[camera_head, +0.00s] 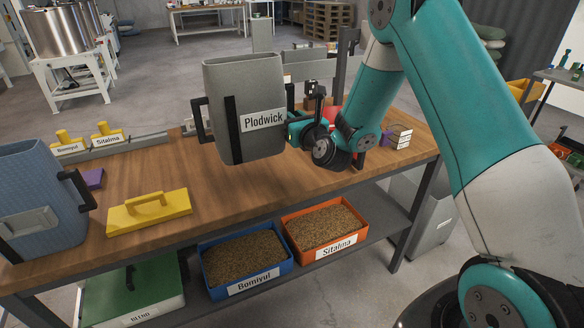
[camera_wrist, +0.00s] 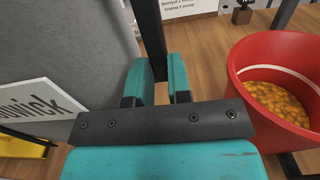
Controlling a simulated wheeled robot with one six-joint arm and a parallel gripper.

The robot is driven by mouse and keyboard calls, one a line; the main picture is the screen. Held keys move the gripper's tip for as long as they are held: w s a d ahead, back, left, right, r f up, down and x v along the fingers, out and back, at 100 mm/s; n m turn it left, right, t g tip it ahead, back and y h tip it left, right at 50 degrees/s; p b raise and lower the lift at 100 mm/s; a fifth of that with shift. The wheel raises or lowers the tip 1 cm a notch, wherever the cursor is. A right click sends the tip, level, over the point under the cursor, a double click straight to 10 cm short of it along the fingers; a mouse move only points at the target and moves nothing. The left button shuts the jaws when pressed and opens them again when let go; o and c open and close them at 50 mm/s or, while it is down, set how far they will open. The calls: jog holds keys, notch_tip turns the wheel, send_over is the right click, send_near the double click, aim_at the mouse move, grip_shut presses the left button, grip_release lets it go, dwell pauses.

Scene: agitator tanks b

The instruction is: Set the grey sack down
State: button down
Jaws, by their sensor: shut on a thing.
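The grey sack (camera_head: 243,90) is a stiff upright bag labelled "Plodwick", with black handles on its sides. In the wrist view my gripper's teal fingers (camera_wrist: 163,82) close around the black handle bar (camera_wrist: 149,35), and the grey wall (camera_wrist: 65,50) of the sack fills the left. The fingertips are partly hidden in the head view.
A blue sack (camera_head: 35,190) stands at the table's left, near a yellow handled block (camera_head: 148,211). A red tub (camera_wrist: 262,104) of yellow-orange pieces is close right of my gripper. Blue (camera_head: 246,287) and orange (camera_head: 325,251) grain bins sit below. Bare tabletop lies in front.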

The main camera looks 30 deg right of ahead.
notch_tip(320, 180, down, 10)
jog(key=b, duration=0.7)
jog(key=shift+r, duration=0.45)
jog(key=shift+f, duration=0.15)
jog(key=c, duration=1.1)
grip_release()
jog(key=shift+o, duration=0.2)
